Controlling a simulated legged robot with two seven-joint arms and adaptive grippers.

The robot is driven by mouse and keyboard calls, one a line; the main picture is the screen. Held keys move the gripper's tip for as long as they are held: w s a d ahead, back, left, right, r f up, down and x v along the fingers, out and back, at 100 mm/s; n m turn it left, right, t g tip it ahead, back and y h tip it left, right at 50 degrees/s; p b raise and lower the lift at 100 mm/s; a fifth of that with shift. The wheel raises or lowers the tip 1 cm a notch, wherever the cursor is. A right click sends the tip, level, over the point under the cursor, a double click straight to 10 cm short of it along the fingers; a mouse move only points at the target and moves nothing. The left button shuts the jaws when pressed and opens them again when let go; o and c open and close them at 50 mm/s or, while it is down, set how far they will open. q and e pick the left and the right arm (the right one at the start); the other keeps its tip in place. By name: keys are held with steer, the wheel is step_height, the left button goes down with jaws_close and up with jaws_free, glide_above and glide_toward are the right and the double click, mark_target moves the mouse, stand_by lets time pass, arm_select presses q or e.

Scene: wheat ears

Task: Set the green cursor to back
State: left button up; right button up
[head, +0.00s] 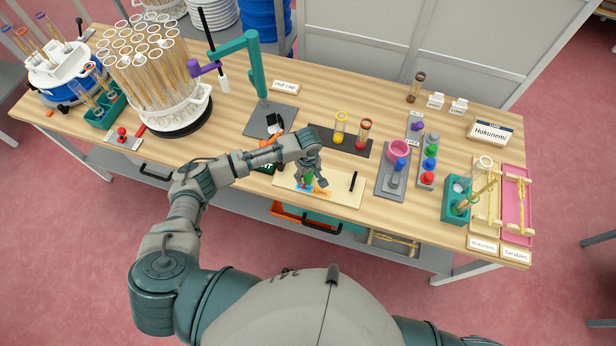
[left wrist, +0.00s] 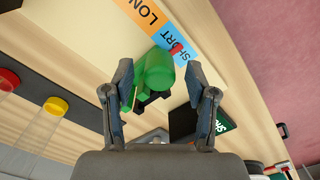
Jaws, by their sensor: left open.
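The green cursor (left wrist: 153,70) sits on a cream board (head: 341,187) near the table's front edge. Only a bit of its green (head: 308,178) shows in the head view, behind my fingers. A strip with an orange LONG part (left wrist: 140,12) and a blue SHORT part (left wrist: 171,41) lies beside it. A small red pointer (left wrist: 177,48) by the cursor is over the SHORT part. My left gripper (head: 312,182) is open above the board. In the left wrist view its fingertips (left wrist: 158,74) stand on either side of the cursor, with visible gaps. My right gripper is out of view.
A dark rack (head: 340,141) with yellow- and red-capped tubes stands behind the board. A teal post (head: 258,75) rises behind my forearm. A small black stick (head: 353,181) stands on the board's right part.

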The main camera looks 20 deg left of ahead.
arm_select(q)
steer(key=shift+f, duration=0.65)
